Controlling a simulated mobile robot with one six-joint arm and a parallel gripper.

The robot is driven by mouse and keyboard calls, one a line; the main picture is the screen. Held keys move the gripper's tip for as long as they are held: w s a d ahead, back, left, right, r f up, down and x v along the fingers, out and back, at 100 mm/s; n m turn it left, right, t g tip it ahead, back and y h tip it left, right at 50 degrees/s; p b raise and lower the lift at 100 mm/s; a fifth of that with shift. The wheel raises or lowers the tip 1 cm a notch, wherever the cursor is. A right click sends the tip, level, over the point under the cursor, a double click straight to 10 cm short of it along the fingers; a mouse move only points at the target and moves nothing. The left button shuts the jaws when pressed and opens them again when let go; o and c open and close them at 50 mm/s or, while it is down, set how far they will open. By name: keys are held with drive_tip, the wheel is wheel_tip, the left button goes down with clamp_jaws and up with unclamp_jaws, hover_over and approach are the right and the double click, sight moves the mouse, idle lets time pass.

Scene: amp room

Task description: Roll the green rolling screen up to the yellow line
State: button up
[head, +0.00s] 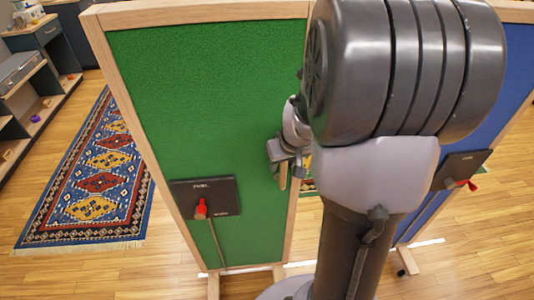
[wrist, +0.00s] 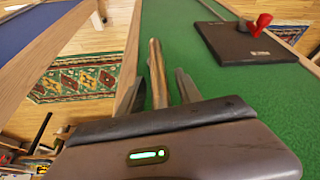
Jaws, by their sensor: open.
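The green rolling screen (head: 205,110) stands upright in a pale wood frame, left of my arm in the head view. It also fills the right of the wrist view (wrist: 265,105). A dark plate (head: 205,195) with a red lever (head: 201,209) is on its lower part. My gripper (wrist: 160,85) is open by the screen's right side, partly hidden by my arm in the head view. A wooden bar (wrist: 157,75) shows between the two fingers; I cannot tell whether they touch it. No clearly yellow line shows; a pale strip (head: 300,264) lies on the floor.
A blue screen (head: 510,90) with a dark plate (head: 462,168) and red lever stands at the right. A patterned rug (head: 100,180) lies left of the green screen. Shelving (head: 30,100) stands at the far left. Wooden floor (head: 160,265) is clear at front left.

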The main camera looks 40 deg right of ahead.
drive_tip(key=shift+w+f, duration=0.1)
drive_tip(key=shift+f, duration=0.25)
clamp_jaws()
idle(1.2)
